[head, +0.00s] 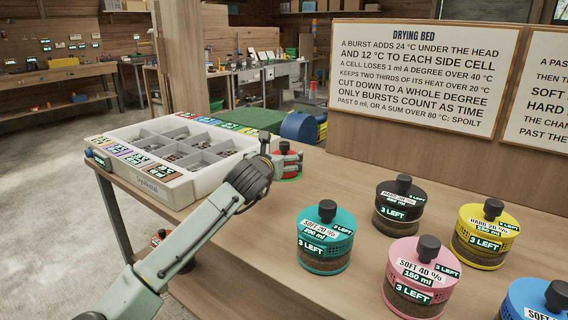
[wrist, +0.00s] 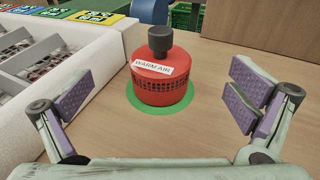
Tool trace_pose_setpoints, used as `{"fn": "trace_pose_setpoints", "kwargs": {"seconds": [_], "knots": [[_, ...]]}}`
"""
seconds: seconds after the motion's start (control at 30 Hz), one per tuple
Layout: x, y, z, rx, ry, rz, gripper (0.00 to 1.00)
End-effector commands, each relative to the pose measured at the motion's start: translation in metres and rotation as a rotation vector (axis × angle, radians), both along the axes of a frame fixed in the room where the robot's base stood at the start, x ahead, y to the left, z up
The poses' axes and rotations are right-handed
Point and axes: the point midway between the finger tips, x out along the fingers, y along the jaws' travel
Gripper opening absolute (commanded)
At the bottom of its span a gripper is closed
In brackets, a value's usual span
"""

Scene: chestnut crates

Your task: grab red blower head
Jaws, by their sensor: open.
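The red blower head (wrist: 160,80) is a red drum with a black knob on top and a "WARM AIR" label. It stands upright on a green round mat (wrist: 190,106) on the wooden table. In the head view the red blower head (head: 287,160) is partly hidden behind my wrist. My gripper (wrist: 158,112) is open, with its purple-padded fingers wide apart. In the wrist view the blower head is ahead of the fingers, centred between them, and I see no contact. In the head view my gripper (head: 282,158) is at the blower head.
A white tray (head: 180,190) with several grey compartments stands close on the left. Teal (head: 325,240), black (head: 398,208), yellow (head: 481,238) and pink (head: 418,280) canisters stand to the right. A sign board (head: 415,75) rises behind the table.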

Motion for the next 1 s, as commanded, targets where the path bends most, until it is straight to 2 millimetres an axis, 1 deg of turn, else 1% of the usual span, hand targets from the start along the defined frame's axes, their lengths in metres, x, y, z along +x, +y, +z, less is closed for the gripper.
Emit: {"fn": "trace_pose_setpoints", "kwargs": {"seconds": [0.1,0.2,0.43,0.6,0.7,0.8,1.0], "knots": [[0.02,-0.007,-0.003,0.0,0.002,-0.001,1.0],[0.033,-0.01,-0.006,0.001,0.0,-0.002,1.0],[0.05,-0.014,-0.009,-0.002,-0.002,-0.003,1.0],[0.076,-0.018,-0.015,-0.003,-0.001,-0.003,1.0],[0.087,-0.021,-0.018,-0.002,-0.003,-0.003,1.0],[0.092,-0.022,-0.019,-0.002,-0.004,-0.003,1.0],[0.093,-0.022,-0.02,-0.003,-0.004,-0.003,1.0]]}}
